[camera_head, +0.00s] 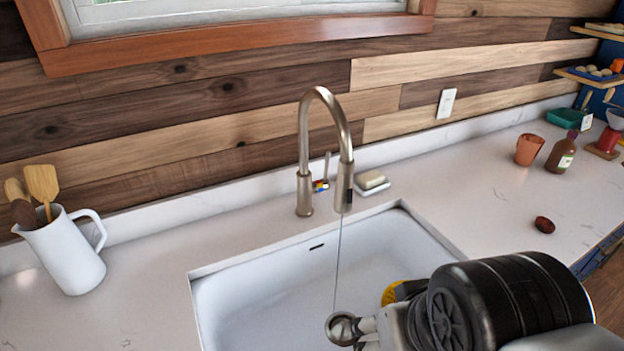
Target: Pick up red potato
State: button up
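The red potato (544,225) is a small, dark red, rounded thing lying on the white counter, right of the sink and near the counter's front edge. Nothing touches it. My arm, with a large black ribbed part, shows at the lower right, over the front right of the sink. It is left of and in front of the potato, apart from it in the picture. The fingers of my gripper cannot be made out clearly, so its opening cannot be told.
A white sink (275,290) with a tall metal faucet (304,150) fills the middle. A soap dish (372,188) stands behind it. A terracotta cup (528,149) and brown bottle (561,153) stand behind the potato. A white pitcher (65,255) with utensils stands left. Counter around the potato is clear.

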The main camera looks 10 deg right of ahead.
aim_at(545, 225)
jog(key=k+l, duration=0.15)
jog(key=l, duration=0.2)
jog(key=k+l+u, duration=0.1)
jog(key=l, duration=0.25)
jog(key=k+l, duration=0.15)
jog(key=l, duration=0.2)
jog(key=k+l+u, duration=0.1)
jog(key=l, duration=0.25)
jog(key=i+l, duration=0.15)
jog(key=l, duration=0.2)
jog(key=i+l+u, duration=0.1)
jog(key=l, duration=0.25)
jog(key=i+l+u, duration=0.1)
jog(key=l, duration=0.25)
jog(key=i+l, duration=0.2)
jog(key=l, duration=0.2)
jog(key=i+l+u, duration=0.1)
jog(key=l, duration=0.25)
jog(key=i+l, duration=0.15)
jog(key=l, duration=0.2)
jog(key=u, duration=0.05)
